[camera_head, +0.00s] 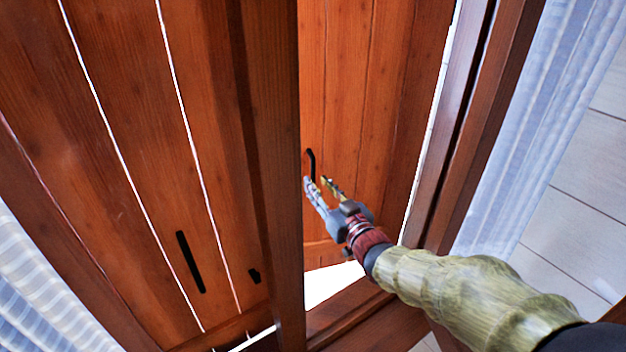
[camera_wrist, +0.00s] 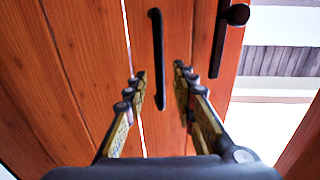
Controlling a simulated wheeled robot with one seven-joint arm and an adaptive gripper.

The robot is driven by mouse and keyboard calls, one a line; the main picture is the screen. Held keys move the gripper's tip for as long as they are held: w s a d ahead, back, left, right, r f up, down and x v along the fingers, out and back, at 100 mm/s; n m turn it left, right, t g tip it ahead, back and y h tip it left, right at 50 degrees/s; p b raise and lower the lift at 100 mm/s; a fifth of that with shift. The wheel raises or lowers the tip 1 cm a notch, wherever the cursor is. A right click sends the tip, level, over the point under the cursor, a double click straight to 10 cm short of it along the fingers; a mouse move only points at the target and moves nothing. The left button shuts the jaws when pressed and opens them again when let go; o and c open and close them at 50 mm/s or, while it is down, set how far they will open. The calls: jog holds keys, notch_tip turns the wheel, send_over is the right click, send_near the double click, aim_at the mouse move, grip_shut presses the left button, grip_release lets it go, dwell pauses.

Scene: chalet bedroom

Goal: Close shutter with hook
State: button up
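The wooden shutter has a right panel (camera_head: 385,110) and a left panel (camera_head: 120,130), with a dark wooden post (camera_head: 270,150) between them in the head view. A black handle (camera_head: 311,162) is on the right panel. In the wrist view the upright black handle (camera_wrist: 157,50) lies between the finger lines. A black bar with a round knob (camera_wrist: 221,45), possibly the hook, is to its right. My gripper (camera_head: 325,186) is open at the handle's lower end; its fingers (camera_wrist: 161,82) are apart on either side of it. I cannot tell whether they touch it.
A black bar (camera_head: 190,262) and a small black fitting (camera_head: 254,276) are on the left panel. The wooden frame (camera_head: 470,130) stands close to the right of my gripper. Sheer curtains hang at the right (camera_head: 545,110) and lower left (camera_head: 40,290). A bright gap shows below the right panel.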

aim_at(314, 180)
jog(key=shift+x, duration=1.85)
jog(key=shift+c, duration=0.4)
grip_shut()
